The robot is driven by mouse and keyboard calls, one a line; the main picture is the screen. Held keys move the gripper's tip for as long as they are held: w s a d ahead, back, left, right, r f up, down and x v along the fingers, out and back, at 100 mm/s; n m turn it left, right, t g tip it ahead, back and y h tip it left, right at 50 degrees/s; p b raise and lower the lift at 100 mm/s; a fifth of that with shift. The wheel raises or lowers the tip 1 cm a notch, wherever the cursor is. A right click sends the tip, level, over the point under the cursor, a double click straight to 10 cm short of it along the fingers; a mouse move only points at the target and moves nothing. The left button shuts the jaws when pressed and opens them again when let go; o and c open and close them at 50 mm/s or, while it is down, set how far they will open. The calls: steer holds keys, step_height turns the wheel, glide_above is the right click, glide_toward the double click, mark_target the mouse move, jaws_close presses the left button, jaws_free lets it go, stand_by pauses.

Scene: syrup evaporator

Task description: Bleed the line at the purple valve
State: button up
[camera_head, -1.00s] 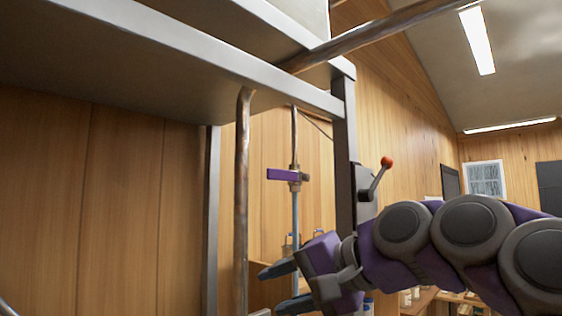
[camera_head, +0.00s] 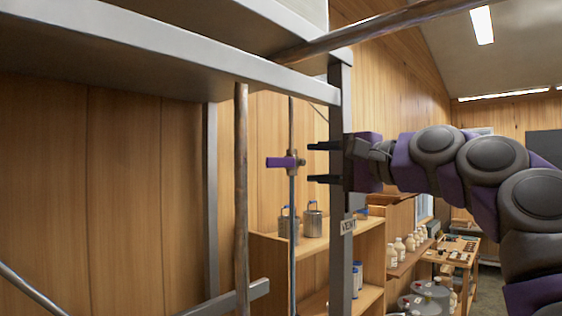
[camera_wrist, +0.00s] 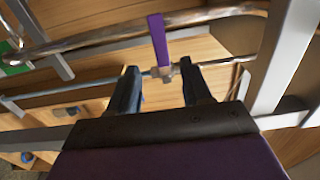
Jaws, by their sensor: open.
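The purple valve (camera_head: 282,162) has a flat purple handle lying crosswise to a thin vertical pipe, with a brass-coloured body on the pipe. My gripper (camera_head: 318,163) is open and empty, to the right of the valve at about the same height in the head view, its fingers pointing left toward it. A grey frame post partly hides the gripper's palm area. In the wrist view the purple handle (camera_wrist: 158,40) and valve body (camera_wrist: 165,71) appear ahead, between the two open fingers (camera_wrist: 158,88). The fingers look apart from the valve.
A grey metal post (camera_head: 341,240) carries a label reading VENT. A copper pipe (camera_head: 241,200) stands left of the valve. The evaporator's metal frame (camera_head: 190,55) hangs above. Shelves with metal cans (camera_head: 313,219) and bottles stand behind.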

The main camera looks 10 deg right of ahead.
mark_target(277, 163)
steer(key=x, duration=0.3)
steer(key=s+a+x, duration=0.1)
steer(key=x, duration=0.2)
steer(key=a+p+x, duration=0.1)
steer(key=x, duration=0.3)
steer(key=shift+s+d, duration=0.1)
steer(key=shift+s, duration=0.1)
steer(key=shift+w, duration=0.4)
steer(key=shift+w+d+p, duration=0.3)
steer(key=shift+w+d, duration=0.2)
steer(key=shift+d, duration=0.1)
steer(key=shift+a, duration=0.9)
steer(key=shift+c, duration=1.1)
steer(key=shift+a, duration=0.2)
steer(key=c, duration=0.3)
steer(key=shift+d, duration=0.25)
jaws_close()
